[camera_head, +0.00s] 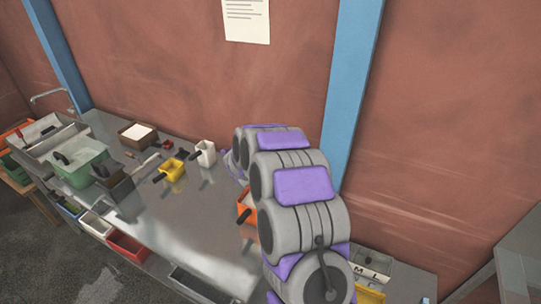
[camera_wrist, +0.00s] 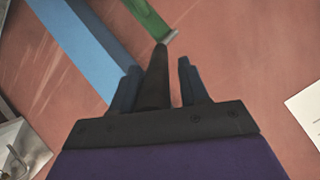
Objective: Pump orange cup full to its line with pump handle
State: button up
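An orange cup (camera_head: 244,206) stands on the metal bench, largely hidden behind my arm in the head view; its fill level and line cannot be seen. In the wrist view a dark tapered handle (camera_wrist: 156,78), which looks like the pump handle, stands between the two fingers of my gripper (camera_wrist: 158,88). The handle lies close to the left finger, with a gap to the right finger. A green bar (camera_wrist: 148,16) with a pale end shows beyond its tip. In the head view my gripper and the pump are hidden behind my arm.
A yellow cup (camera_head: 173,169) and a white cup (camera_head: 206,152) stand on the bench (camera_head: 185,225). A green tub (camera_head: 80,170), a brown box (camera_head: 138,136) and a sink (camera_head: 45,133) are at the left. A blue post (camera_head: 352,90) rises behind my arm. The bench's middle front is clear.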

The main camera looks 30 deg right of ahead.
jog(key=shift+o, duration=0.8)
jog(key=shift+f, duration=0.1)
jog(key=shift+s, duration=0.1)
jog(key=shift+s+a+r, duration=0.2)
jog(key=shift+s+a, duration=0.05)
jog(key=shift+a, duration=0.1)
jog(key=v, duration=1.6)
jog(key=shift+a, duration=0.15)
